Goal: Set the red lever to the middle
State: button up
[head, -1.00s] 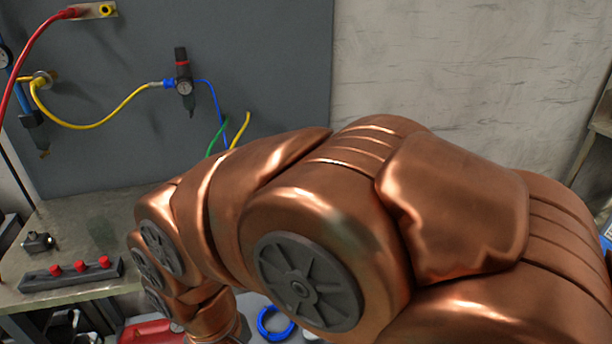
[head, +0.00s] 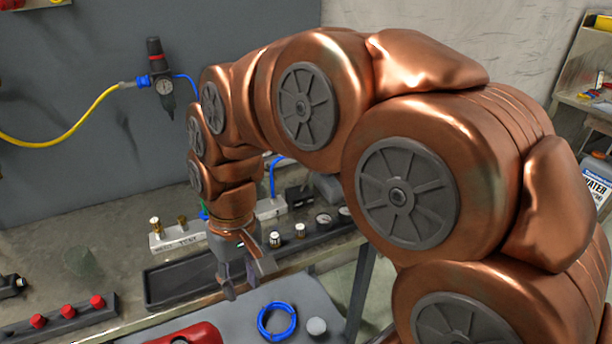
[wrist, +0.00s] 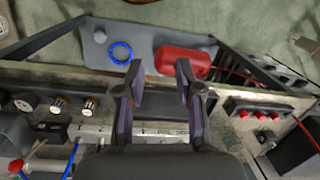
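My gripper (head: 243,290) is over the front of the workbench, pointing down. In the wrist view its two fingers (wrist: 160,75) are apart with nothing between them. A red ball-shaped knob (wrist: 15,166) on a pale stem shows at the lower left edge of the wrist view, well away from the fingers. It may be the red lever; its base is cut off and its position cannot be told. I cannot pick out a red lever in the head view, where my arm hides part of the bench.
A black bar with several red buttons (head: 68,312) lies at the left. A pale labelled block (head: 172,238) with brass fittings and a dark empty tray (head: 175,280) are near my gripper. Knobs and gauges (head: 300,230) stand right. Below are a blue ring (head: 277,321) and red object (head: 190,336).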

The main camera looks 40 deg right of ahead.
jog(key=w+d+r+m+t+y, duration=0.1)
jog(key=w+d+r+m, duration=0.15)
jog(key=w+d, duration=0.45)
jog(key=m+t+p, duration=0.3)
jog(key=m, duration=0.5)
send_near(307, 177)
jog(key=d, duration=0.1)
jog(key=shift+n, duration=0.25)
jog(key=x, duration=1.1)
jog(key=shift+w+a+f, duration=0.15)
jog(key=shift+w, duration=0.05)
jog(key=shift+c, duration=0.3)
grip_shut()
